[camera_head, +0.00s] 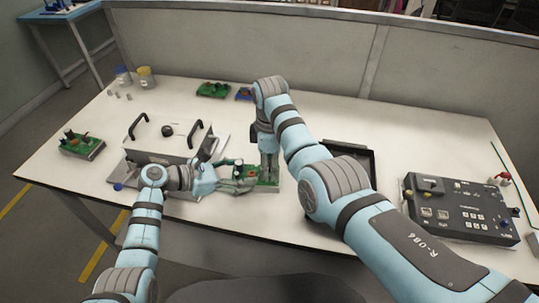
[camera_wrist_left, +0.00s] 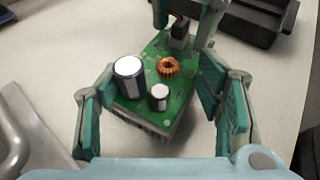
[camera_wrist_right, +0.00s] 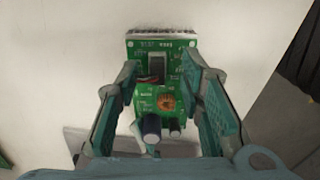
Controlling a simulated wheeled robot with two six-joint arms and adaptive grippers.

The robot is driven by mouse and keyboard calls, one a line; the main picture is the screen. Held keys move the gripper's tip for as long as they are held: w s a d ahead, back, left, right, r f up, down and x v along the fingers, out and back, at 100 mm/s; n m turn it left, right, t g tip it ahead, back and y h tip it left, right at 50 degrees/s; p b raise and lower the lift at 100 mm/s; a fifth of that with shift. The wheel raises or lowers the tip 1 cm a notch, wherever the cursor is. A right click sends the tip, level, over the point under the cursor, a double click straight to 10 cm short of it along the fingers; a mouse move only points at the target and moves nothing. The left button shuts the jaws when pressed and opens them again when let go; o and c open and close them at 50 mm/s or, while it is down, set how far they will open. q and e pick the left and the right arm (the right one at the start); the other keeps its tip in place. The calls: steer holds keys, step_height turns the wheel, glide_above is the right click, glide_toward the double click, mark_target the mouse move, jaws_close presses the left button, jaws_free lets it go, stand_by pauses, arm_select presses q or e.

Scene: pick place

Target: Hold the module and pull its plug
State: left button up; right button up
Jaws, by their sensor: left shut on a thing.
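The module is a green circuit board (camera_head: 268,182) on a grey finned base, lying near the table's front edge. In the left wrist view it carries a large dark capacitor (camera_wrist_left: 129,76), a smaller one and a copper coil. My left gripper (camera_wrist_left: 165,98) is shut on the module's sides; the head view shows it reaching in from the left. My right gripper (camera_wrist_right: 160,68) points down over that end, fingers apart on either side of the plug.
A grey box with two black handles (camera_head: 165,144) stands left of the module. A black tray (camera_head: 366,152) lies right, partly behind my right arm. A black control panel (camera_head: 455,215) is farther right. Other green boards (camera_head: 82,146) and two jars (camera_head: 145,78) stand left and back.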

arm_select(q)
steer(key=shift+s+f, duration=0.2)
steer(key=shift+f, duration=0.2)
arm_select(e)
steer(key=shift+c, duration=0.4)
jaws_close()
arm_select(q)
steer(key=shift+a, duration=0.1)
arm_select(e)
steer(key=shift+r, duration=1.1)
